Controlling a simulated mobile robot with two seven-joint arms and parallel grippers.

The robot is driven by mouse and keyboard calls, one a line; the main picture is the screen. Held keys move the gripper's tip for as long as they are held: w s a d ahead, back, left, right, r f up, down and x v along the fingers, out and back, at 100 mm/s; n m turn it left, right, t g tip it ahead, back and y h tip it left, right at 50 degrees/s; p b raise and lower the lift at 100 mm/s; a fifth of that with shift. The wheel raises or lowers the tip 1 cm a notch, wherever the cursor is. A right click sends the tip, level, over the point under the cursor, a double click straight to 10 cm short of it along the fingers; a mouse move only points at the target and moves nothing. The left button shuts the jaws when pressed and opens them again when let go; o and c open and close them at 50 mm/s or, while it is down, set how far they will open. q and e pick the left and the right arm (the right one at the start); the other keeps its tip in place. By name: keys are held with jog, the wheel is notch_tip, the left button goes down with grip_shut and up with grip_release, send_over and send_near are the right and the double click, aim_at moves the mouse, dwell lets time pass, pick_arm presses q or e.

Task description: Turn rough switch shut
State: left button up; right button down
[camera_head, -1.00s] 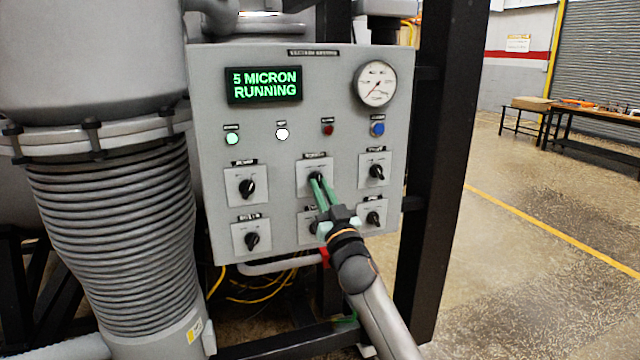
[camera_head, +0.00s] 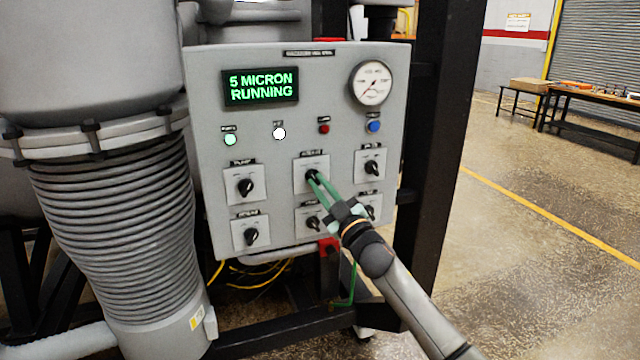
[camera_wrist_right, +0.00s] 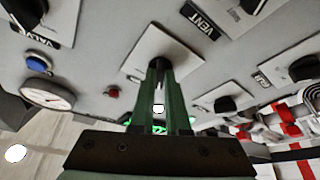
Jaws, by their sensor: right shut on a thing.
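The grey control panel (camera_head: 210,85) faces me and carries two rows of black rotary switches on white plates. My right gripper (camera_head: 315,181) reaches in from the lower right, its green fingers shut on the black knob of the top-middle switch (camera_head: 299,181). That switch's label is too small to read, so I cannot confirm it is the rough switch. In the right wrist view the fingers (camera_wrist_right: 160,72) close around the knob, hiding most of it and its pointer angle. My left gripper is not in view.
A display (camera_head: 261,87) reads "5 MICRON RUNNING". Other knobs sit close by: upper left (camera_head: 245,187), upper right (camera_head: 372,167), lower middle (camera_head: 312,223) and lower left (camera_head: 251,236). A gauge (camera_head: 371,83) is at the top right. A black frame post (camera_head: 437,150) stands just right.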

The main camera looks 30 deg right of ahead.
dwell(0.3)
jog(key=c, duration=0.9)
grip_release()
jog(key=b+v, duration=0.2)
jog(key=v, duration=1)
jog(key=shift+s, duration=0.3)
jog(key=shift+f, duration=0.15)
